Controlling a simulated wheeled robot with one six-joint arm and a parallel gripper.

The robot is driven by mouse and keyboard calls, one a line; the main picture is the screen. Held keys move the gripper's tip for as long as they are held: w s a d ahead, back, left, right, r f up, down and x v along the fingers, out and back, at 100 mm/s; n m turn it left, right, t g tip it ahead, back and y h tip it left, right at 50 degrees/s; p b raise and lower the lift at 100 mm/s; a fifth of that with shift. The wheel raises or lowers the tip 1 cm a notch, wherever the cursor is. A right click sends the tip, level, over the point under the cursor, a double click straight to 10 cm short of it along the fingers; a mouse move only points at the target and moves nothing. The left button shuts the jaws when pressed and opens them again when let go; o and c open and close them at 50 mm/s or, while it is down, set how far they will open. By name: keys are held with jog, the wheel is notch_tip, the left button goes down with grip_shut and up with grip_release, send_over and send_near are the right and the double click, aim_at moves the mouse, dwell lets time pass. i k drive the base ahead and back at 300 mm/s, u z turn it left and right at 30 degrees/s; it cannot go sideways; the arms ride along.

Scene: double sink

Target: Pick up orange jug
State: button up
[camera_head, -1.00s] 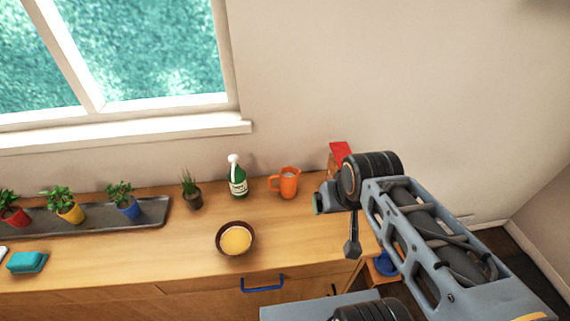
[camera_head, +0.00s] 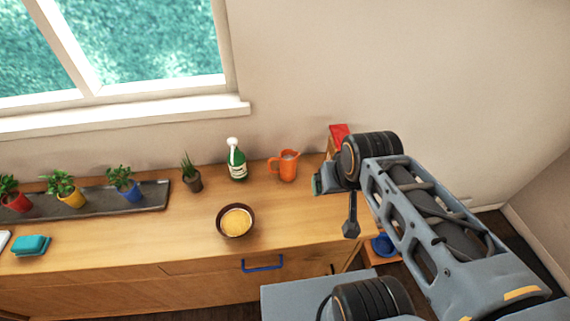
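The orange jug (camera_head: 288,166) stands upright on the wooden counter, near the wall, with its handle toward the left. A green bottle with a white top stands to its left. My arm comes in from the lower right. Its end, with my gripper (camera_head: 351,228), is to the right of the jug and nearer to me, apart from it. A dark finger-like part points down there. I cannot make out two fingertips, so I cannot tell whether it is open or shut.
A green bottle (camera_head: 237,160), a dark bowl with yellow contents (camera_head: 236,221) and a small potted plant (camera_head: 191,175) stand on the counter (camera_head: 110,250). A grey tray (camera_head: 155,197) holds potted plants at left. A red item (camera_head: 338,131) is behind my arm. Bare counter lies before the jug.

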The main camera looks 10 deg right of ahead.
aim_at(287, 158)
jog(key=u, duration=0.05)
jog(key=k, duration=0.5)
jog(key=u, duration=3.3)
jog(key=k, duration=0.5)
jog(key=z, duration=1.4)
